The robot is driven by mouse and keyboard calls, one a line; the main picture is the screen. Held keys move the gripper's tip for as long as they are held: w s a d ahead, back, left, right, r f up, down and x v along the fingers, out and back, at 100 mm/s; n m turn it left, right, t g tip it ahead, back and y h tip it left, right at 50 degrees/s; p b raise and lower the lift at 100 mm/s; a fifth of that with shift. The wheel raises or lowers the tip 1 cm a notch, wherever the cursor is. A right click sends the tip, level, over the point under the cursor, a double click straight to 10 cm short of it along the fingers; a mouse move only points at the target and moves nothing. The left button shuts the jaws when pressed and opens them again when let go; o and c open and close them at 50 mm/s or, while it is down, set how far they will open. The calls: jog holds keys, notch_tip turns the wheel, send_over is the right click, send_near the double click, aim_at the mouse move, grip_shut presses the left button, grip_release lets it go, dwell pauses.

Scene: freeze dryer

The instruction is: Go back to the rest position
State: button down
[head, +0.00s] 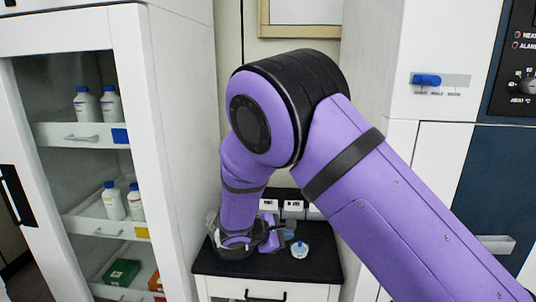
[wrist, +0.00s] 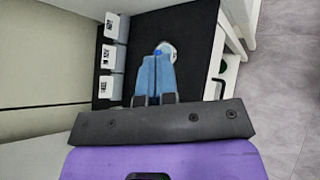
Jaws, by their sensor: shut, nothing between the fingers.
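My gripper (wrist: 156,68) shows in the wrist view with its two blue fingers shut together and nothing between them. In the head view my gripper (head: 288,235) is low over the black-topped cabinet (head: 325,268), largely hidden by my own purple arm. A small white container with a blue top (head: 300,250) stands on the black surface, just to the right of the gripper. In the wrist view the container (wrist: 170,49) is partly hidden behind the fingertips; I cannot tell whether they touch it.
Several white labelled boxes (head: 293,209) stand at the back of the cabinet top. A tall glass-doored cabinet (head: 130,60) with bottles is on the left. A white and dark blue machine (head: 440,95) is on the right. Open floor (wrist: 280,90) shows in the wrist view.

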jog(key=s+d+r+m+g+y, duration=0.25)
jog(key=s+d+r+m, duration=0.3)
jog(key=d+r, duration=0.4)
jog(key=s+d+r+m+g+y, duration=0.2)
jog(key=s+d+r+m+y, duration=0.15)
jog(key=s+d+r, duration=0.45)
jog(key=s+d+r+m+t+y, duration=0.1)
jog(key=s+d+r+m, duration=0.1)
jog(key=s+r, duration=0.2)
jog(key=s+d+r+m+t+y, duration=0.1)
jog(key=s+d+r+m+y, duration=0.1)
jog(key=s, duration=0.7)
jog(key=s+d+r+m+t+y, duration=0.1)
jog(key=s+d+r+m, duration=0.2)
jog(key=s, duration=0.4)
jog(key=shift+d+r+m+y, duration=0.35)
jog(key=shift+r+m, duration=0.25)
jog(key=shift+r, duration=0.75)
